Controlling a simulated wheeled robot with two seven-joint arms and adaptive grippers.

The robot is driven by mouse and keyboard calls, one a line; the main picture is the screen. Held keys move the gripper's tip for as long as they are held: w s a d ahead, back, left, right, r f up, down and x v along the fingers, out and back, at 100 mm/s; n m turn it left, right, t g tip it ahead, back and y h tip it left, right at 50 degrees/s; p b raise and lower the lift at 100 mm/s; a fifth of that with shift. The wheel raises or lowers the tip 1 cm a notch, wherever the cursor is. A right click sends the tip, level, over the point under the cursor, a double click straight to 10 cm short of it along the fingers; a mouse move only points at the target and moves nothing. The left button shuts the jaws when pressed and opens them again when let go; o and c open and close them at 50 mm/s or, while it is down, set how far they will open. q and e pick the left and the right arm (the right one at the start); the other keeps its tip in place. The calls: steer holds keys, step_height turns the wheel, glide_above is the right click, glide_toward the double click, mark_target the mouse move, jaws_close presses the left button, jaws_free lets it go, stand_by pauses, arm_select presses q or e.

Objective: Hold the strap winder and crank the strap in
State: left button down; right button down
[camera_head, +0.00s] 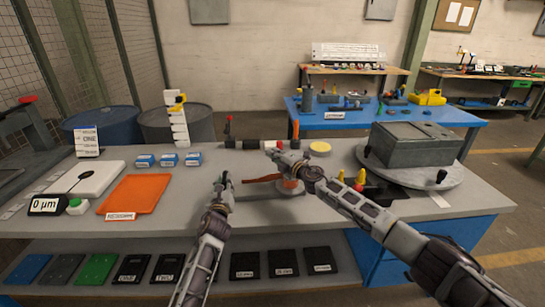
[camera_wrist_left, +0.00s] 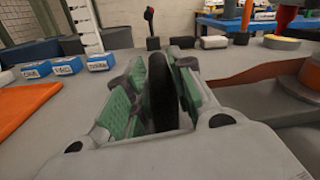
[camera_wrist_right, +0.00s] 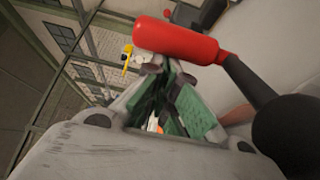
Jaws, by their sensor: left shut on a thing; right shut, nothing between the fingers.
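The strap winder is an orange spool (camera_head: 290,184) on a low round grey base, partly hidden under my right gripper. A brown-orange strap (camera_head: 262,179) runs left from it; strap (camera_wrist_left: 260,68) and spool (camera_wrist_left: 312,75) also show in the left wrist view. My left gripper (camera_head: 223,184) is shut on a dark upright piece (camera_wrist_left: 162,90), left of the spool; whether this belongs to the winder I cannot tell. My right gripper (camera_head: 277,155) is shut and empty above the spool. In the right wrist view, a red crank grip (camera_wrist_right: 180,42) on a black arm (camera_wrist_right: 248,82) lies just beyond its fingertips.
An orange tray (camera_head: 135,194) and small blue boxes (camera_head: 168,160) lie left on the grey bench. A grey box (camera_head: 415,145) stands on a round turntable (camera_head: 440,178) at right. Small red and yellow-tipped tools (camera_head: 360,180) stand close to my right arm.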

steer(key=shift+w+d+m+t+h, duration=0.5)
steer(key=shift+m+h, duration=0.45)
steer(key=shift+h, duration=0.5)
steer(key=shift+w+d+m+t+h, duration=0.35)
steer(key=shift+d+m+t+h, duration=0.15)
steer(key=shift+m+h, duration=0.7)
steer(key=shift+w+d+m+t+h, duration=0.5)
steer(key=shift+m+h, duration=0.25)
steer(key=shift+h, duration=0.9)
steer(key=s+d+m+g+h, duration=0.5)
steer(key=d+m+h, duration=0.5)
steer(key=h, duration=0.4)
steer(key=shift+d+g+h, duration=0.3)
steer(key=shift+d+g, duration=0.2)
steer(key=shift+d, duration=0.2)
